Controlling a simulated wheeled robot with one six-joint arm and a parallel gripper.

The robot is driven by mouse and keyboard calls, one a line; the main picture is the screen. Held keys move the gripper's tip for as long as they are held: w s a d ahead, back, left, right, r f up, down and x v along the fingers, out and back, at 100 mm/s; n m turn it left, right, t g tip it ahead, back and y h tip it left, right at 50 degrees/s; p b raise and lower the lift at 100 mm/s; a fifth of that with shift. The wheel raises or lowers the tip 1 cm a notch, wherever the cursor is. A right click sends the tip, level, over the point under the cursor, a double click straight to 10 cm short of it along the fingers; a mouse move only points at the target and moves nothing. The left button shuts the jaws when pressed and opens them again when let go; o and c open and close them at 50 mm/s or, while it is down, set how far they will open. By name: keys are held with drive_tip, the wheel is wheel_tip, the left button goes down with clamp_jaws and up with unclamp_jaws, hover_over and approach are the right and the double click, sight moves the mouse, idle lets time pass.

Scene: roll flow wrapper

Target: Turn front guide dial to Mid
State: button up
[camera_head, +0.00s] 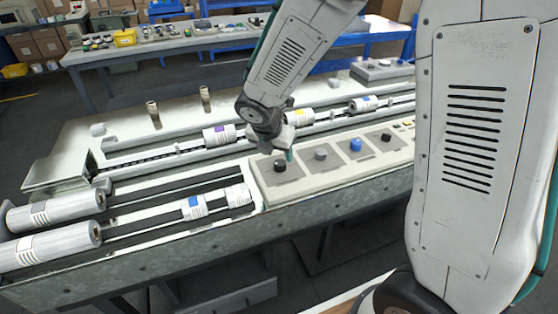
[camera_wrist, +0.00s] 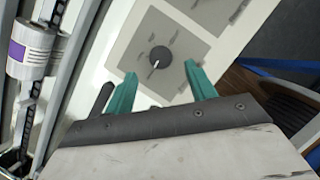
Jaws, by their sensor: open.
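A control panel (camera_head: 300,178) carries a row of dials: a black dial (camera_head: 280,165) at the left end, then a grey dial (camera_head: 321,153), a blue dial (camera_head: 355,144) and another black dial (camera_head: 386,137). I cannot read their labels. My gripper (camera_head: 287,153) hangs over the left end of the panel, close to the left black dial. In the wrist view a round black dial (camera_wrist: 160,56) with a white pointer line sits on a grey square plate, just beyond my open gripper (camera_wrist: 160,72). The pointer slants toward the lower left. The teal fingers are apart and nothing is between them.
A roll with a purple label (camera_head: 218,135) lies on the rail behind the panel. Large white rolls (camera_head: 52,246) and small rolls with blue (camera_head: 194,207) and white labels lie to the left. Two tan cylinders stand on the bare machine top (camera_head: 135,130).

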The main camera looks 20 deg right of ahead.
sight(280, 162)
drive_tip(key=x, duration=0.5)
drive_tip(key=shift+f, duration=0.2)
drive_tip(key=c, duration=1)
